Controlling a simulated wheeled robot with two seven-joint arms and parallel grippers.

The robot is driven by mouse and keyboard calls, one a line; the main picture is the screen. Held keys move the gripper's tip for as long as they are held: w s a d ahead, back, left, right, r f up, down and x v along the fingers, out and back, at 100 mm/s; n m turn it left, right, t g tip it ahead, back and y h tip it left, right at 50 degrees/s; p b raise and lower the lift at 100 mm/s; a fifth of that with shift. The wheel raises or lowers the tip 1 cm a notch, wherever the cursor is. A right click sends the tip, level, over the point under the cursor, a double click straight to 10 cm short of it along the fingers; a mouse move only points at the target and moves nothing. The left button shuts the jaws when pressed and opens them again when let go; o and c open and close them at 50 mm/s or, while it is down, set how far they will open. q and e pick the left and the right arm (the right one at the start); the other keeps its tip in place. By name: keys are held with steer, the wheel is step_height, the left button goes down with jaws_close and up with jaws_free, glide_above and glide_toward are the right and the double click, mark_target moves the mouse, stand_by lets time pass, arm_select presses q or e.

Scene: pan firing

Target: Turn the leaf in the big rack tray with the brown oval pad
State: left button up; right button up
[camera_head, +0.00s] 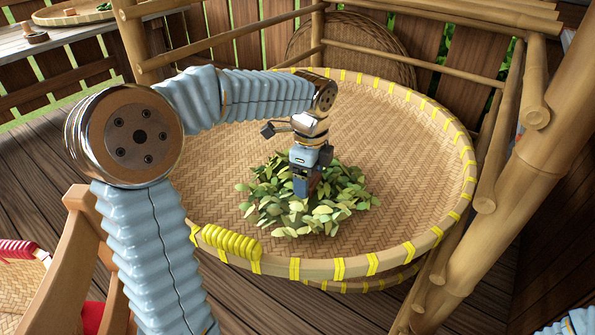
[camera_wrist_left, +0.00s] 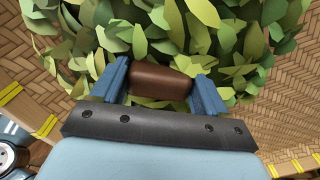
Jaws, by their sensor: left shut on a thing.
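The big woven rack tray (camera_head: 412,130) rests in the bamboo rack with yellow bindings around its rim. A pile of green and yellowish leaf (camera_head: 330,210) lies in its front middle part; the leaf also fills the top of the left wrist view (camera_wrist_left: 225,40). My left gripper (camera_head: 305,190) points down over the pile. In the left wrist view its blue fingers stand on both sides of the brown pad (camera_wrist_left: 160,80) and are shut on it. The pad is against or just above the leaf; I cannot tell which. In the head view the pad is hidden.
Bamboo rack posts (camera_head: 510,170) stand close on the right. A round woven tray (camera_head: 350,45) leans behind. A table with another tray (camera_head: 85,12) is at the back left. A wooden frame (camera_head: 55,265) stands at the lower left. The tray's back and right are bare.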

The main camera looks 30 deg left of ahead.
arm_select(q)
steer(key=d, duration=0.2)
steer(key=s+d, duration=0.1)
steer(key=d, duration=0.1)
steer(key=s+d, duration=0.1)
steer(key=d, duration=0.2)
steer(key=shift+s, duration=0.2)
steer(key=shift+s+d, duration=0.25)
steer(key=shift+d, duration=0.05)
steer(key=s+a+b, duration=0.1)
steer(key=s+a, duration=0.3)
steer(key=shift+s+a, duration=0.15)
steer(key=shift+s, duration=0.05)
steer(key=shift+s+a, duration=0.1)
steer(key=shift+a, duration=0.7)
step_height(320, 180, up, 10)
steer(key=p, duration=0.4)
steer(key=shift+r, duration=0.2)
steer(key=shift+d, duration=0.1)
